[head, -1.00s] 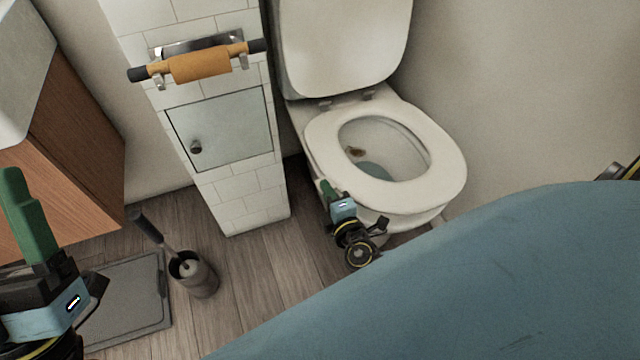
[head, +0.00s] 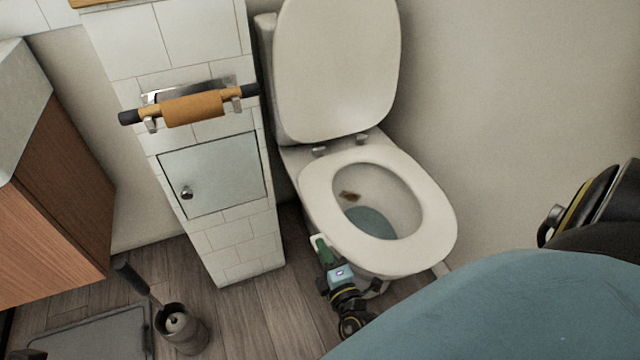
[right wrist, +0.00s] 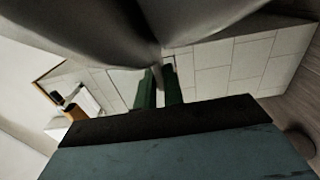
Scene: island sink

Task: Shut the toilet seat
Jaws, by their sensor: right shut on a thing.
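The toilet seat (head: 437,215) is a white ring lying down on the bowl, which is open in the middle with water and a brown stain inside. The white toilet lid (head: 338,65) stands upright at the back, on two hinges. My right gripper (head: 319,243), with green fingers, is at the left edge of the toilet, just below the seat. In the right wrist view its fingers (right wrist: 158,90) reach up to the grey underside of the toilet. It is shut on the toilet's edge; whether on seat or bowl rim I cannot tell. My left gripper is out of view.
A tiled pillar (head: 240,240) with a small cabinet door (head: 215,178) and a paper roll holder (head: 194,107) stands left of the toilet. A toilet brush in its pot (head: 182,330) is on the floor. A bare wall is on the right.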

